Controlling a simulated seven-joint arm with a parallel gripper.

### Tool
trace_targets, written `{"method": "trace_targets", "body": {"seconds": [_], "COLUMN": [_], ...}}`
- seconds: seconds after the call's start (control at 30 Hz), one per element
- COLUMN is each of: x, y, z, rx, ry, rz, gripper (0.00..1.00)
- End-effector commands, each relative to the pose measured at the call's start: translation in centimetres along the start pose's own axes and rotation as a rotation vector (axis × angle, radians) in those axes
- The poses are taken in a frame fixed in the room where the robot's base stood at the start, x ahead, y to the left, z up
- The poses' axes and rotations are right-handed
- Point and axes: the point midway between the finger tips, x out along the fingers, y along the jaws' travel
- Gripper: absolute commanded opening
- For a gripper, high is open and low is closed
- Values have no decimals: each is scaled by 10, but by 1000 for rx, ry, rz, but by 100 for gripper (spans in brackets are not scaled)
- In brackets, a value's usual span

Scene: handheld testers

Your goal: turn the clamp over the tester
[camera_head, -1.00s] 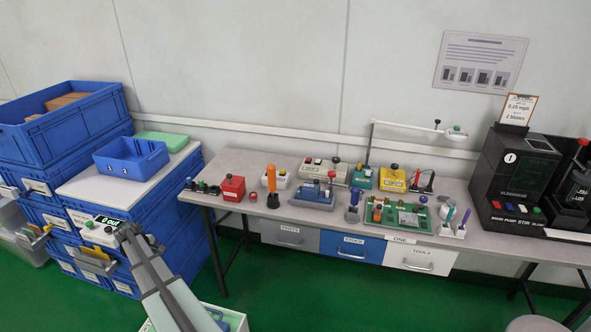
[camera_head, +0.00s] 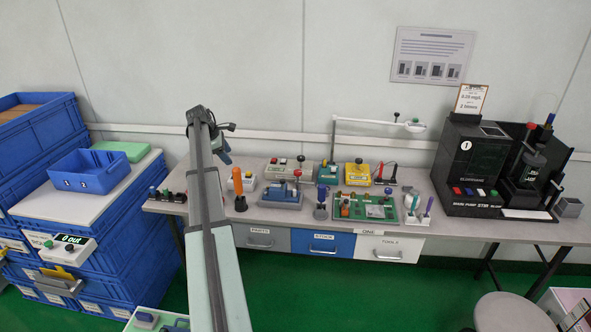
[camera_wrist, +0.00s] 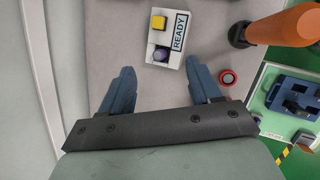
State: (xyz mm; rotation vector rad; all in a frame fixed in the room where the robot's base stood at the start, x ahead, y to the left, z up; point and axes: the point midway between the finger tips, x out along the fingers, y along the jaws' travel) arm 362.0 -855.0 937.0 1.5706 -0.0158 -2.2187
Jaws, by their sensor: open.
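My gripper (camera_head: 222,150) is raised above the back left of the bench, open and empty. In the wrist view its two blue fingers (camera_wrist: 158,90) stand apart, with a white box labelled READY (camera_wrist: 163,55) beyond their tips. That box has a yellow and a dark purple knob. An upright orange handle (camera_head: 238,180) stands right of my arm. A blue-grey fixture with a red knob (camera_head: 281,197) sits further right; it looks like a clamp on a base, but I cannot tell whether it is the task's tester. My arm hides part of the bench's left end.
A black station (camera_head: 475,165) stands at the bench's right. A green board (camera_head: 365,207) and several small devices crowd the middle. A lamp arm (camera_head: 375,122) overhangs the back. Blue crates (camera_head: 120,235) stand at left. A red ring (camera_wrist: 228,77) lies near the orange handle.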

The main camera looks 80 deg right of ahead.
Motion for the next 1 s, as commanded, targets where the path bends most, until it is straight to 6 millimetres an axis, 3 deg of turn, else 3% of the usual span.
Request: {"method": "trace_targets", "body": {"seconds": [0.03,0.2,0.4,0.53,0.73,1.0], "x": [5,15,20,21,31,72], "y": [0,-10,-26,-33,-38,-48], "z": [32,123,195,217,224,224], "rx": [0,-26,-50,-59,-61,-61], "ry": [-9,-23,-19,-15,-14,-14], "rz": [-29,-127,-210,-237,-247,-246], "gripper": [63,63,63,63,63,63]}}
